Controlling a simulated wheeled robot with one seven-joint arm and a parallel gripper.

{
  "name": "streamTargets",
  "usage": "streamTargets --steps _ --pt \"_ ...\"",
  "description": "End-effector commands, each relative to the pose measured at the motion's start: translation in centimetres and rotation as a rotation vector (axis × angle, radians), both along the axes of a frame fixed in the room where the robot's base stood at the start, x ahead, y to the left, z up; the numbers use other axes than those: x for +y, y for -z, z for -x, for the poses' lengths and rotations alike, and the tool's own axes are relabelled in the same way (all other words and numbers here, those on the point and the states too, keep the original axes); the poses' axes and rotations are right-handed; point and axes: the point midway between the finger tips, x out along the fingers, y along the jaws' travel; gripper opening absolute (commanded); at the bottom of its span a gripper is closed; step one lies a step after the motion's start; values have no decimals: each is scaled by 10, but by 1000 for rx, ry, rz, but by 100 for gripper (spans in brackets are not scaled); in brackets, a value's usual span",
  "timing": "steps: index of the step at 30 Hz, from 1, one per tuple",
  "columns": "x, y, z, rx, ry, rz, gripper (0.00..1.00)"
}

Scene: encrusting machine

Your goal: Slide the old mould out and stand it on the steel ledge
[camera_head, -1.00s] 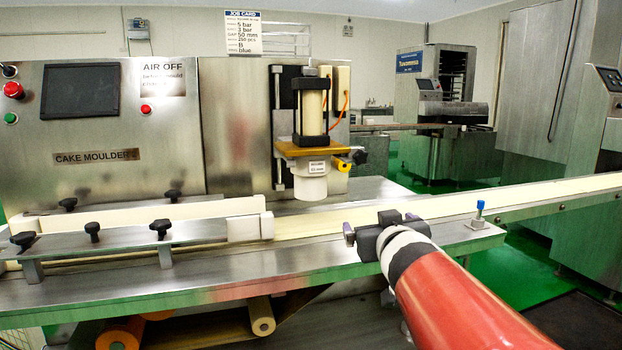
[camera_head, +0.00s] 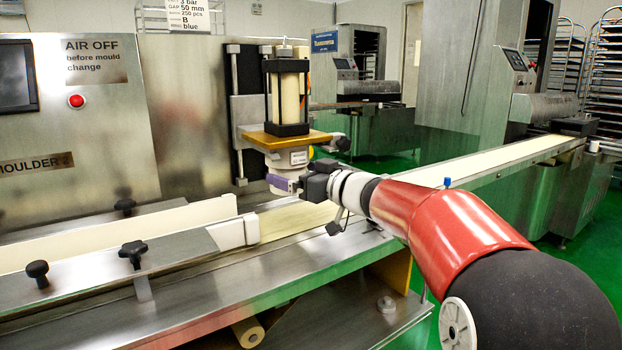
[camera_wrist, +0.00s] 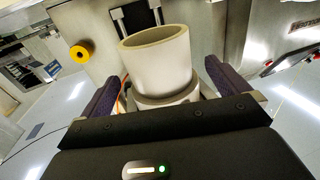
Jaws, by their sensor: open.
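The old mould is a white cup-like cylinder (camera_head: 298,158) under the orange plate (camera_head: 287,139) of the machine's press head. My gripper (camera_head: 289,184) is at the mould's height, with a purple-padded finger in front of its lower part. In the wrist view the mould (camera_wrist: 158,62) stands between the two spread fingers (camera_wrist: 162,75), with a gap visible at the right finger. Contact on the left side cannot be told.
White guide rails (camera_head: 130,226) and black clamp knobs (camera_head: 133,252) stand left along the pale belt (camera_head: 297,219). A blue-topped peg (camera_head: 447,182) is beyond my arm.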

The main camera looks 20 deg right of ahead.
Motion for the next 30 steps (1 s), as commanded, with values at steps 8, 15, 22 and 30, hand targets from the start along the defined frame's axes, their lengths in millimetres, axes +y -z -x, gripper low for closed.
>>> streamTargets --steps 8,15,22,30 --pt "8 0 -13 0 1 0 100" --pt "8 0 -13 -1 1 1 93" --pt "8 0 -13 0 1 0 63" --pt "8 -1 -12 -1 2 0 44"
